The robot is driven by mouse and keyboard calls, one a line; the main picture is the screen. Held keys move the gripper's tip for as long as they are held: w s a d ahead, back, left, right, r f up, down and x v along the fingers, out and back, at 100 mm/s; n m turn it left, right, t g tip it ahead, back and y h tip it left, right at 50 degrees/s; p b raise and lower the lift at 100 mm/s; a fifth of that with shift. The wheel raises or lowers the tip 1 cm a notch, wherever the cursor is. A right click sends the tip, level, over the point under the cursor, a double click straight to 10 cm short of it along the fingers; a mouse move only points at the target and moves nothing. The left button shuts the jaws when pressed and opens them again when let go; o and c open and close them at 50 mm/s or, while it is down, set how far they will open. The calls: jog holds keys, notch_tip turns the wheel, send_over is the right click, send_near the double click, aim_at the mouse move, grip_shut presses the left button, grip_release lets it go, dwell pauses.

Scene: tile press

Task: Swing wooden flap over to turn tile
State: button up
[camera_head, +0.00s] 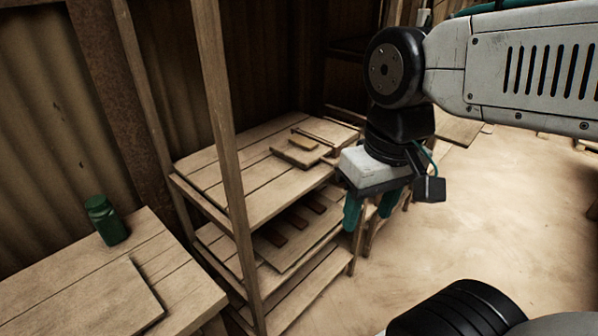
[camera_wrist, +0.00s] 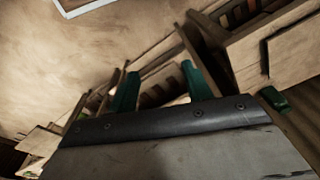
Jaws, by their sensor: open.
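A small wooden flap board (camera_head: 298,156) lies flat on the top shelf of the wooden rack, near its right part. A small pale block or tile (camera_head: 303,142) rests on it; which piece is the tile is hard to tell at this size. A thin rod or strip (camera_head: 313,135) lies just behind. My gripper (camera_head: 368,220) hangs in front and to the right of the rack, fingers pointing down, apart from the board. Its teal fingers are spread and empty. In the wrist view the open fingers (camera_wrist: 160,70) show against the floor and wooden structures; the flap is not clearly identifiable there.
The rack (camera_head: 228,160) has posts at the front left and lower shelves; one holds a board with several reddish-brown strips (camera_head: 296,222). A green jar (camera_head: 106,222) stands on a wooden table (camera_head: 170,285) at left. Sandy floor (camera_head: 500,200) is open at right.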

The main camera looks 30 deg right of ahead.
jog(key=w+a+f+m+y, duration=0.1)
jog(key=w+f+m+y, duration=0.3)
jog(key=w+m+y, duration=0.3)
jog(key=w+f+m+y, duration=0.45)
jog(key=w+m, duration=0.25)
jog(key=w, duration=0.2)
jog(key=m+t+h, duration=0.2)
jog(key=m+t, duration=1.1)
jog(key=m, duration=0.2)
send_near(335, 165)
jog(key=s+a+f, duration=0.1)
jog(key=a+f, duration=0.1)
jog(key=a, duration=0.6)
jog(key=w+d+m+t+h, duration=0.3)
jog(key=d+m+h, duration=0.1)
jog(key=d+m, duration=0.15)
jog(key=shift+n+y, duration=0.25)
jog(key=shift+n, duration=0.2)
jog(key=x, duration=0.7)
jog(key=shift+w+r, duration=0.15)
jog(key=shift+w, duration=0.1)
grip_shut()
